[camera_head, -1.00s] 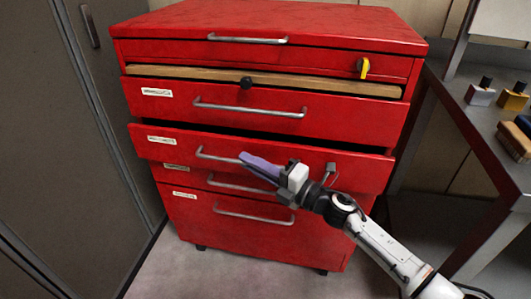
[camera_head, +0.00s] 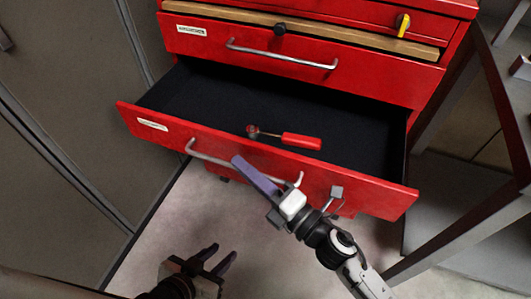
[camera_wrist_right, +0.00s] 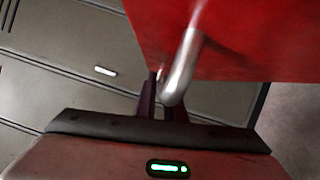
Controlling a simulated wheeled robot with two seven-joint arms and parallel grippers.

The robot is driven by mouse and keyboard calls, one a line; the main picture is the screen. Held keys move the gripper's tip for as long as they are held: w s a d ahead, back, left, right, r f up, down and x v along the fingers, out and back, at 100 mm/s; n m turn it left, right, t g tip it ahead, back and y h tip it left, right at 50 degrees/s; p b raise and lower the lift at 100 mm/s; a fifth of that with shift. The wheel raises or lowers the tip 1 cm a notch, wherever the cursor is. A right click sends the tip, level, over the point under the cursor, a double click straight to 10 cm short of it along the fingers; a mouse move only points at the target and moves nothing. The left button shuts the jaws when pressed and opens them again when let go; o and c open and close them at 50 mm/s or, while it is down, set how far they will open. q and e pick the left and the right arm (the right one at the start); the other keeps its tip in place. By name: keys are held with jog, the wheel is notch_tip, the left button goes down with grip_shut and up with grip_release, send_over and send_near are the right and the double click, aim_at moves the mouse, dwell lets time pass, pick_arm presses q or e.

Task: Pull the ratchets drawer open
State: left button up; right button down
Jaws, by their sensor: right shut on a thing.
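The open red drawer (camera_head: 330,172) has a black lining, and a ratchet with a red handle (camera_head: 300,140) lies in it. The drawer's label (camera_head: 152,125) is too small to read. My right gripper (camera_head: 240,164) is shut on the grey bar handle (camera_head: 208,157) of this drawer. In the right wrist view the handle (camera_wrist_right: 183,62) passes between the dark fingers (camera_wrist_right: 163,95). My left gripper (camera_head: 222,254) is open and empty, low in the head view, below the drawer front and apart from it.
The closed drawer above has its own bar handle (camera_head: 280,57). A wooden board (camera_head: 340,38) with a yellow item (camera_head: 403,24) is above that. Grey cabinets (camera_head: 60,110) stand at the left, a metal table frame (camera_head: 465,120) at the right. Bare floor shows below.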

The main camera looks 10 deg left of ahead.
jog(key=shift+s, duration=0.25)
jog(key=c, duration=1.8)
grip_release()
jog(key=shift+c, duration=0.2)
jog(key=shift+d, duration=0.1)
jog(key=v, duration=1)
jog(key=shift+s+d, duration=0.1)
